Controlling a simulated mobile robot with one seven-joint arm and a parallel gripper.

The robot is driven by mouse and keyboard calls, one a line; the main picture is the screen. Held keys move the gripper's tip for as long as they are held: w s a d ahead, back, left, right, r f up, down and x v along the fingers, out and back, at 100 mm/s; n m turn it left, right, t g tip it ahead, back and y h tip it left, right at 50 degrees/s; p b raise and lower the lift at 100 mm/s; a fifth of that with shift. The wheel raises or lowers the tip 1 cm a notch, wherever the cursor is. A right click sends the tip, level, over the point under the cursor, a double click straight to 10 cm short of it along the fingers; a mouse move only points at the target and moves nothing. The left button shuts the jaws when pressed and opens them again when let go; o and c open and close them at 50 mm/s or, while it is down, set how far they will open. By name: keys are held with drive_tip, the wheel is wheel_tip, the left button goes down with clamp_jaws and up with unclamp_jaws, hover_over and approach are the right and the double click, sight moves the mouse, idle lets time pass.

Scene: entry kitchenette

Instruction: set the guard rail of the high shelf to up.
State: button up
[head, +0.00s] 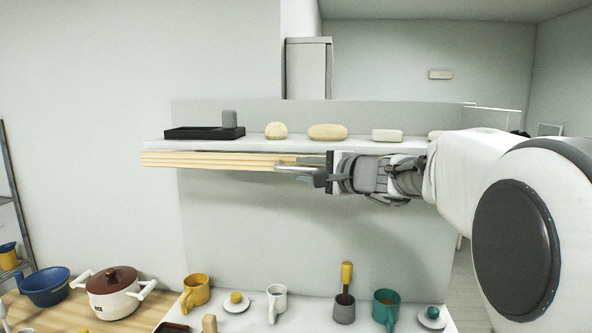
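The high shelf (360,147) is a white board on a pale panel. Its guard rail (215,161) looks like the pale wooden bar along the front, level with or just below the shelf's edge and not standing above its top. My gripper (284,165) reaches in from the right, its fingers pointing left. The fingertips overlap the rail's middle in this view; I cannot tell whether they touch it or how far apart they are. My gripper and arm hide the rail's right part.
The space between shelf and counter is clear.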

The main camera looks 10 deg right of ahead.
clamp_jaws()
idle(1.1)
